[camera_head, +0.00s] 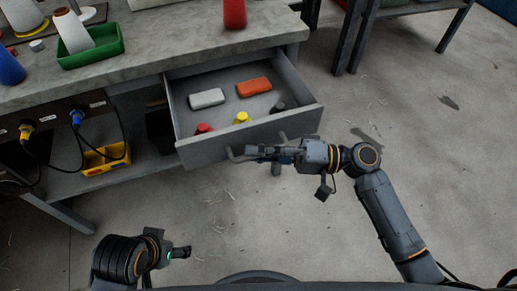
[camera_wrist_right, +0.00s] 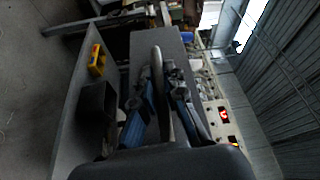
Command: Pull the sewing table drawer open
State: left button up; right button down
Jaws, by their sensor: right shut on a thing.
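The grey drawer (camera_head: 200,148) of the sewing table (camera_head: 150,53) stands pulled out, with its inside in view. Its front carries a bar handle (camera_head: 232,156). My right gripper (camera_head: 264,153) is at the front and shut on the handle. In the right wrist view the handle (camera_wrist_right: 157,68) runs between the two fingers of the right gripper (camera_wrist_right: 158,100). My left gripper (camera_head: 181,252) is low at the left, away from the drawer and the table. Whether its fingers are open or shut does not show.
The drawer holds a white block (camera_head: 207,98), an orange block (camera_head: 254,87) and several small coloured items. A green tray (camera_head: 90,52) and a red cone (camera_head: 235,14) stand on the tabletop. A yellow bin (camera_head: 106,158) sits on the lower shelf. The floor right of the drawer is open.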

jog(key=c, duration=1.4)
grip_release()
jog(key=shift+d, duration=0.1)
jog(key=d+f, duration=0.1)
jog(key=d, duration=1)
jog(key=shift+s+d, duration=0.4)
